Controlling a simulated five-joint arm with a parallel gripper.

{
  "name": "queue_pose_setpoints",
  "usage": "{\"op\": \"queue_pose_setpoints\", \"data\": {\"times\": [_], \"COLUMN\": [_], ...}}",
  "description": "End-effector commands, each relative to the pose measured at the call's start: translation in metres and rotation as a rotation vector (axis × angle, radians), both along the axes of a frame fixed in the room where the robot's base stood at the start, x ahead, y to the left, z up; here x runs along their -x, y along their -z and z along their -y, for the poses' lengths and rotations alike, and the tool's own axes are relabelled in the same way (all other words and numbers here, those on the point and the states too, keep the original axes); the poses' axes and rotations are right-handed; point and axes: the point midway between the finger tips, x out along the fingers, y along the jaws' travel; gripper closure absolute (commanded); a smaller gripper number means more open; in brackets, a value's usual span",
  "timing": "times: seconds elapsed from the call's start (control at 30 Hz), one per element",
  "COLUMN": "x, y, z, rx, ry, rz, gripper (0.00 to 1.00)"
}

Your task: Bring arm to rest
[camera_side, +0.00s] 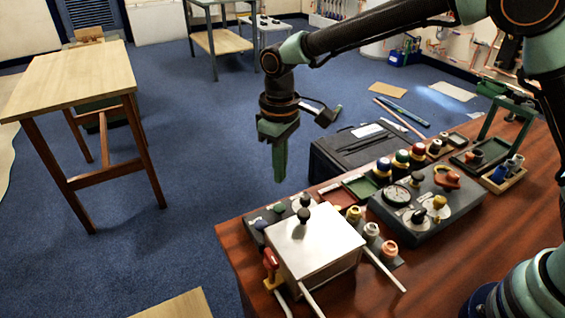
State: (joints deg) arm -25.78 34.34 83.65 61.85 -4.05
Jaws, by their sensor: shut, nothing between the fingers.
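My gripper (280,163) hangs from the wrist at the upper middle of the side view, with its green fingers pointing down. The fingers are together and hold nothing. It is above and behind the white box, apart from everything on the table. My arm reaches in from the upper right and bends down at the wrist. The wooden worktable (440,285) is at the lower right. The white-topped box (315,240) with a black knob stands near its front left corner.
A dark panel with a gauge (396,195) and several coloured fittings fill the table's middle. A black case (350,155) lies behind them. A green frame (510,105) stands at the back right. A wooden side table (70,80) is at the left. The blue floor between is clear.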

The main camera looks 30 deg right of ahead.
Motion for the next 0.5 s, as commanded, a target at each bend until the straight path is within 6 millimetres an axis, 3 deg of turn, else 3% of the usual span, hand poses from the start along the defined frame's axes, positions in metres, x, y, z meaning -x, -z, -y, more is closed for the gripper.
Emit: {"op": "queue_pose_setpoints", "data": {"times": [0.27, 0.5], "x": [0.01, 0.042], "y": [-0.055, -0.101], "z": [0.049, 0.107], "rx": [-0.038, -0.076], "ry": [0.101, 0.221], "rz": [0.089, 0.196], "gripper": [1.0, 1.0]}}
